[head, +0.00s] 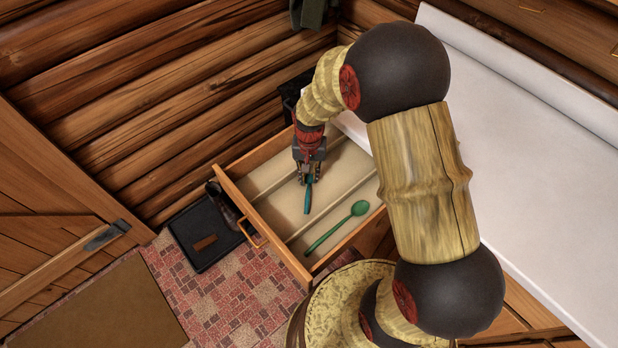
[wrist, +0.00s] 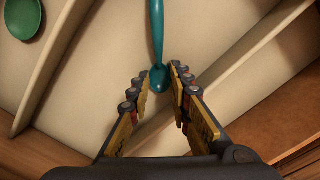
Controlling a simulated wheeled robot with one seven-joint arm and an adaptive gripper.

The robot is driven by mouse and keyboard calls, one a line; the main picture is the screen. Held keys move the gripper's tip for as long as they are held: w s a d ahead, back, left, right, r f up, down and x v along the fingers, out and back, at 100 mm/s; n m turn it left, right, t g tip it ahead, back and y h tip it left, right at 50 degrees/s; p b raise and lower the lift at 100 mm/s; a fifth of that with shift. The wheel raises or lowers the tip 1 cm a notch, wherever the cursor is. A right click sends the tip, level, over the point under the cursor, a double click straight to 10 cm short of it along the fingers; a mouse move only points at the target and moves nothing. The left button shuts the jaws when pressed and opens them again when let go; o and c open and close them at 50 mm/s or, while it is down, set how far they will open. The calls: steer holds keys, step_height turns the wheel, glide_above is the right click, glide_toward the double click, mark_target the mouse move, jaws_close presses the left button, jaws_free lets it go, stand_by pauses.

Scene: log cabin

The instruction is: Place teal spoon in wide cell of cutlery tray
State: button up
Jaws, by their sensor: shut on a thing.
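The teal spoon (head: 307,200) is in my gripper (head: 309,174), which points down over the open drawer. In the wrist view, the teal spoon (wrist: 157,38) runs up from between the fingertips of my gripper (wrist: 160,80). The fingers are shut on one end of it. The cutlery tray (wrist: 100,65) fills the drawer with long beige cells split by thin dividers. The spoon is over the wide middle cell, between two dividers. I cannot tell whether it touches the cell floor. Its far end is cut off in the wrist view.
A green spoon (head: 337,228) lies in the cell nearest the drawer's right side. A white countertop (head: 540,150) stands to the right. The drawer's wooden front (head: 258,232) faces a black tray (head: 205,232) on the tiled floor. A log wall (head: 150,90) is behind.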

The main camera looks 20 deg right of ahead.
steer(key=shift+f, duration=0.2)
steer(key=shift+f, duration=0.1)
steer(key=o, duration=0.6)
steer(key=shift+o, duration=0.2)
steer(key=s+a+r+n+t+p, duration=0.1)
steer(key=s+r+p, duration=0.15)
steer(key=r, duration=1.15)
steer(key=s+r+n+t+p, duration=0.1)
steer(key=s+r+t+p, duration=0.15)
steer(key=r, duration=1.15)
steer(key=s+a+r+n+t, duration=0.1)
steer(key=s+r+n+t, duration=0.1)
steer(key=s+r, duration=0.7)
steer(key=s+n, duration=0.1)
steer(key=s, duration=0.4)
steer(key=shift+a+r, duration=0.15)
steer(key=shift+a, duration=0.25)
